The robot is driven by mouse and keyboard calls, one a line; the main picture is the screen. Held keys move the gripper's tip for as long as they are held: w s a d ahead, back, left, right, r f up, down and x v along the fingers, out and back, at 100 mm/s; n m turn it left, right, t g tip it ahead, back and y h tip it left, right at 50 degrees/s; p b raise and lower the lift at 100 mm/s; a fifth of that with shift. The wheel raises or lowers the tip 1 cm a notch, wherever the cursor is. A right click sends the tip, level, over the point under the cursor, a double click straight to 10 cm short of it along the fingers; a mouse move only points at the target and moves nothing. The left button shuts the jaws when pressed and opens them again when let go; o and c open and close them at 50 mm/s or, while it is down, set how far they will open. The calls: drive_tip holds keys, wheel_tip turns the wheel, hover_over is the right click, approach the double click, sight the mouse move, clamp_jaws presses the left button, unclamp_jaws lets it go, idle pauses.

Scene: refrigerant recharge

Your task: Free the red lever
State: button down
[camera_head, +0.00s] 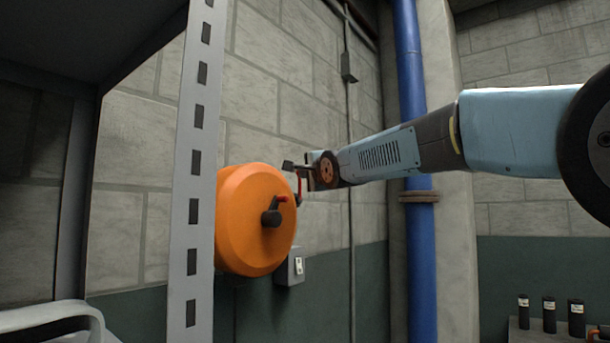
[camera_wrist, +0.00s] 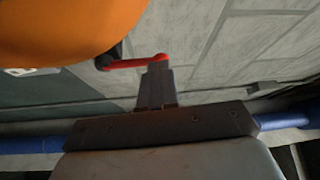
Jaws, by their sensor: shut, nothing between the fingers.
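The red lever (camera_wrist: 135,63) shows in the wrist view as a thin bar running right from a dark mount (camera_wrist: 109,58) beside a rounded orange body (camera_wrist: 65,25). My gripper (camera_wrist: 157,68) is shut and empty, with its tips at the lever's right end. I cannot tell if they touch. In the head view, the orange body (camera_head: 240,235) has a dark knob with a red part (camera_head: 281,199) on its face. My gripper (camera_head: 290,166) is close to its upper right edge. A thin red strip (camera_head: 299,190) shows just below the gripper; how it joins the knob is unclear.
A slotted grey metal upright (camera_head: 194,160) stands left of the orange body and overlaps its edge. A grey switch box (camera_head: 290,269) is below right. A blue pipe (camera_head: 411,80) runs vertically behind my arm. Small dark canisters (camera_head: 549,314) stand at lower right.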

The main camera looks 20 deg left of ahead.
drive_tip(key=shift+w+a, duration=0.3)
drive_tip(key=shift+w, duration=0.15)
